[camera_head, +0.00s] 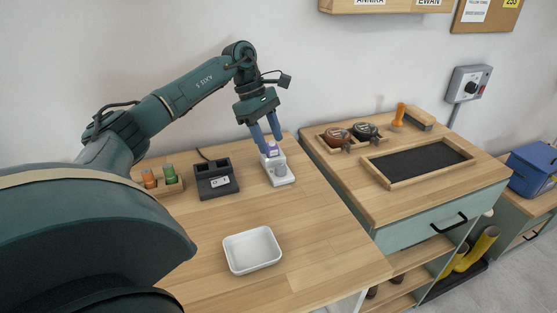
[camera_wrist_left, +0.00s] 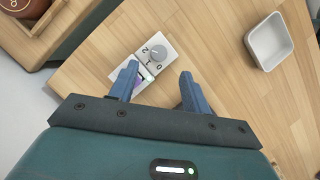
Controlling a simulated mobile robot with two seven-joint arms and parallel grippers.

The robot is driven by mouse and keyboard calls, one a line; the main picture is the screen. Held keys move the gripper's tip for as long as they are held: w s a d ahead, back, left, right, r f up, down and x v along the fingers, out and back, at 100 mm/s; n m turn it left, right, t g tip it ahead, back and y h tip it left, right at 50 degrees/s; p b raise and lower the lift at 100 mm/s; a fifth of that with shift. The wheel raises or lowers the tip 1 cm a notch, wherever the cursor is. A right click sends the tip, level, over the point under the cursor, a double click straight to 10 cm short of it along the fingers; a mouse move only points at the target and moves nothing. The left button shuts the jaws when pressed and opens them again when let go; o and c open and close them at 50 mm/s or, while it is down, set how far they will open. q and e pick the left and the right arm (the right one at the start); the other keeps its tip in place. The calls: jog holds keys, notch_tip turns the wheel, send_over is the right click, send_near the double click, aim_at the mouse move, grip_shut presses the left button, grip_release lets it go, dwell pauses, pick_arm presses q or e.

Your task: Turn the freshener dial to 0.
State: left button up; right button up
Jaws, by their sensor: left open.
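The freshener (camera_head: 278,180) is a small white unit with a purple part, standing at the table's back right edge. Its round grey dial (camera_wrist_left: 156,53) shows in the left wrist view, with the marks 2, 1 and 0 beside it. I cannot make out which mark the dial points to. My left gripper (camera_head: 266,137) points down over the purple end of the freshener. In the left wrist view its fingers (camera_wrist_left: 158,75) are apart, with the purple part near the left finger and the dial beyond the tips. My right gripper is not in view.
A black holder (camera_head: 215,182) and a wooden rack with orange and green bottles (camera_head: 170,175) stand left of the freshener. A white tray (camera_head: 252,250) lies nearer on the table. A second bench with a dark framed panel (camera_head: 418,163) stands to the right. The middle of the table is clear.

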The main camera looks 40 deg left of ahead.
aim_at(280, 166)
pick_arm(q)
jog(key=x, duration=0.7)
jog(key=shift+f+p, duration=0.1)
jog(key=shift+p, duration=0.25)
jog(key=shift+c, duration=0.5)
jog(key=c, duration=0.9)
